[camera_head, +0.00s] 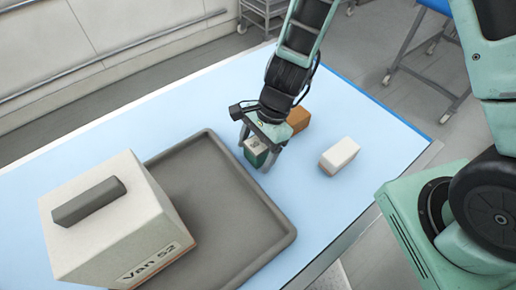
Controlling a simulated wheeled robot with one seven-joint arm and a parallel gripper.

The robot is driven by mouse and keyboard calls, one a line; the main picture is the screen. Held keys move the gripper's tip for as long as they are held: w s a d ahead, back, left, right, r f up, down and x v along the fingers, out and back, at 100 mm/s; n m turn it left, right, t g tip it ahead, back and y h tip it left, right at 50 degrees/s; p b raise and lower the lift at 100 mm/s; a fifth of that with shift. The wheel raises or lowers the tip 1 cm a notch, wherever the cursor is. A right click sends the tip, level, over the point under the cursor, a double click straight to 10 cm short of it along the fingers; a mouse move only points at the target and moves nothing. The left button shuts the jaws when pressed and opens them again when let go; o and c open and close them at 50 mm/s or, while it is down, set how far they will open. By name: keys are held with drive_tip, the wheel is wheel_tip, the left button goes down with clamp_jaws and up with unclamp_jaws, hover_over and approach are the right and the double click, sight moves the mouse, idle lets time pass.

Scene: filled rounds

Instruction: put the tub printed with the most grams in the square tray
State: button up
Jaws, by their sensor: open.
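An orange-brown tub (299,119) stands just behind my gripper and is partly hidden. A white tub (340,155) stands apart to the right. No gram print is readable on any tub. The grey square tray (275,250) lies left of the tubs, and its visible floor is empty.
A large white box (105,215) with a dark handle, marked "Van 52", hides the tray's left part. The light blue table top (350,205) is clear around the white tub. Carts stand beyond the table.

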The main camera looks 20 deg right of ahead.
drive_tip(key=c, duration=1.2)
drive_tip(key=shift+r, duration=0.15)
